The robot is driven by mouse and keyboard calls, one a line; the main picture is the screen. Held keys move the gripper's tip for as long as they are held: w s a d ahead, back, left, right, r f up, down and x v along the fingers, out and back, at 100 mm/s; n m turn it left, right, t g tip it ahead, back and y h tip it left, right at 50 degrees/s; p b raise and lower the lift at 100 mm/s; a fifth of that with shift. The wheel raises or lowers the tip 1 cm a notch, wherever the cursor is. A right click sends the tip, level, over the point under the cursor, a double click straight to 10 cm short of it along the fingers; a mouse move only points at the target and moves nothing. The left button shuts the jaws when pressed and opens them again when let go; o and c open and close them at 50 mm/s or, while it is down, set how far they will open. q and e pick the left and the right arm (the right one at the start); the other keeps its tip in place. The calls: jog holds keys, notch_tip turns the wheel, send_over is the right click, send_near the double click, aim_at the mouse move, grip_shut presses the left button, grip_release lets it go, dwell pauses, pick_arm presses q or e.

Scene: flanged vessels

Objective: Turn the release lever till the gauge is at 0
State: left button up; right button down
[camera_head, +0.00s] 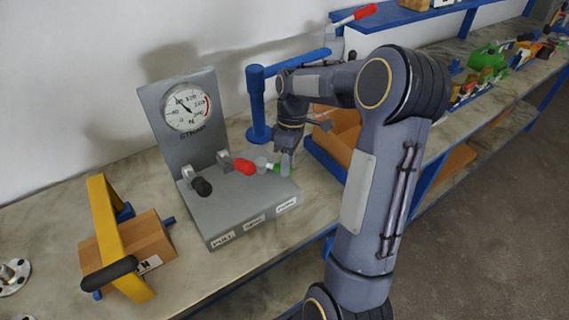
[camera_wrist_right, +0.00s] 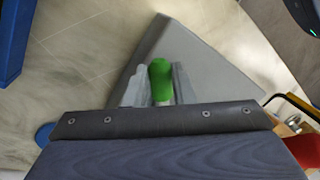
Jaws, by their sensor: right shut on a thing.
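Three handles stand on the base: black (camera_head: 202,187), red (camera_head: 243,167) and green (camera_head: 274,168). The front labels are too small to read surely, so I cannot tell which lever is named release. My right gripper (camera_head: 286,163) is shut on the green handle, which shows between its fingers in the right wrist view (camera_wrist_right: 160,80). My left gripper is out of view.
A blue post with an arm (camera_head: 257,105) stands behind the panel. A yellow frame (camera_head: 106,230) and cardboard box (camera_head: 150,245) stand left. Bare bench lies in front of the yellow frame.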

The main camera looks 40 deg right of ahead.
jog(key=shift+w+d+r+n+g+h+p, duration=0.1)
jog(key=shift+w+d+n+g+h+p, duration=0.3)
jog(key=shift+n, duration=0.8)
jog(key=shift+w+d+f+n+h+p, duration=0.15)
jog(key=shift+w+d+n+p, duration=0.3)
jog(key=shift+w+n+p, duration=0.55)
jog(key=shift+w+d+r+n+g+h+p, duration=0.2)
jog(key=shift+w+d+n, duration=0.25)
jog(key=shift+n, duration=0.95)
jog(key=c, duration=1.2)
grip_release()
jog(key=v, duration=0.7)
jog(key=shift+r+b, duration=0.3)
jog(key=shift+b, duration=0.05)
jog(key=shift+w, duration=0.1)
